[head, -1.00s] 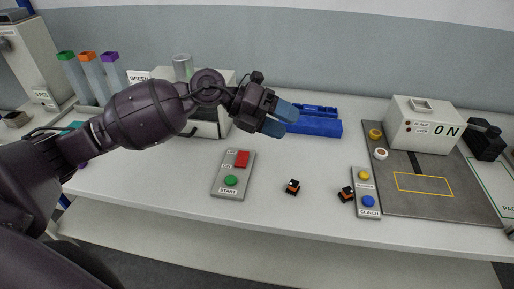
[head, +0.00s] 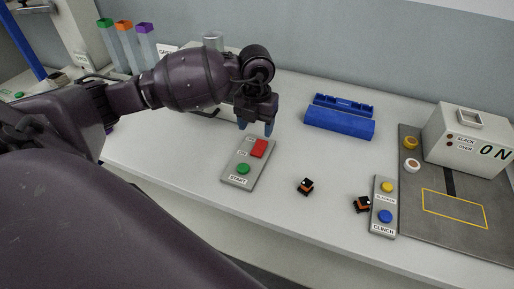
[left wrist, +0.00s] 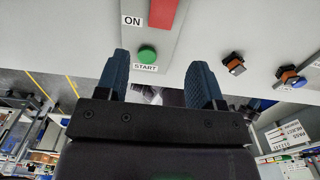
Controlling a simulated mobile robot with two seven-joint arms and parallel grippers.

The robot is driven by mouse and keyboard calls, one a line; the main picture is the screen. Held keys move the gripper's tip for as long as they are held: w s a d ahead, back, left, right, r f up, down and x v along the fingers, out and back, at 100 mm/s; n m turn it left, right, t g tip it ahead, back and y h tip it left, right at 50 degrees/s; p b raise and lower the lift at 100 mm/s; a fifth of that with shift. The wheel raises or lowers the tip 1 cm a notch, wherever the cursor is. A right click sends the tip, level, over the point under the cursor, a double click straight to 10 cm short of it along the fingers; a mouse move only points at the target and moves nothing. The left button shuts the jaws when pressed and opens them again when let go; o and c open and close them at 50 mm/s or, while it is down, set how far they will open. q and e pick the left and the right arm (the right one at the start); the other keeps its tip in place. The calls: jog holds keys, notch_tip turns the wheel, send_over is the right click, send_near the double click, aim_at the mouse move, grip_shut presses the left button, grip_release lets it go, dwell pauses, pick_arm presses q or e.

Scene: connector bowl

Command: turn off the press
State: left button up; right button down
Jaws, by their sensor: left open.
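A grey control panel (head: 238,172) lies on the white table, with a red switch (head: 259,148) at its far end and a green START button (head: 243,168) nearer. An "ON" label is beside the switch. My left gripper (head: 255,128) is open and empty, fingers pointing down, just beyond the red switch and apart from it. In the left wrist view, the red switch (left wrist: 163,12) is cut by the top edge, and the green button (left wrist: 148,54) shows between the fingers. A pale machine behind my left arm is mostly hidden. My right gripper is out of view.
Two small black-orange connectors (head: 305,186) (head: 362,204) lie right of the panel. A blue holder (head: 340,122) stands behind them. A second panel (head: 383,232) with yellow and blue buttons is beside a grey mat (head: 470,238) and a white box reading "ON" (head: 462,140).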

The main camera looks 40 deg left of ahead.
aim_at(256, 153)
pick_arm(q)
notch_tip(256, 153, down, 9)
jog(key=shift+r+b, duration=0.1)
jog(key=shift+b, duration=0.25)
jog(key=c, duration=0.9)
jog(key=shift+w+r+g, duration=0.2)
jog(key=shift+r+g, duration=0.05)
jog(key=shift+g, duration=0.35)
jog(key=shift+c, duration=0.2)
jog(key=shift+w+g+h, duration=0.15)
jog(key=shift+g+h, duration=0.15)
jog(key=shift+g, duration=0.6)
jog(key=o, duration=0.9)
jog(key=shift+o, duration=0.2)
jog(key=shift+r, duration=0.1)
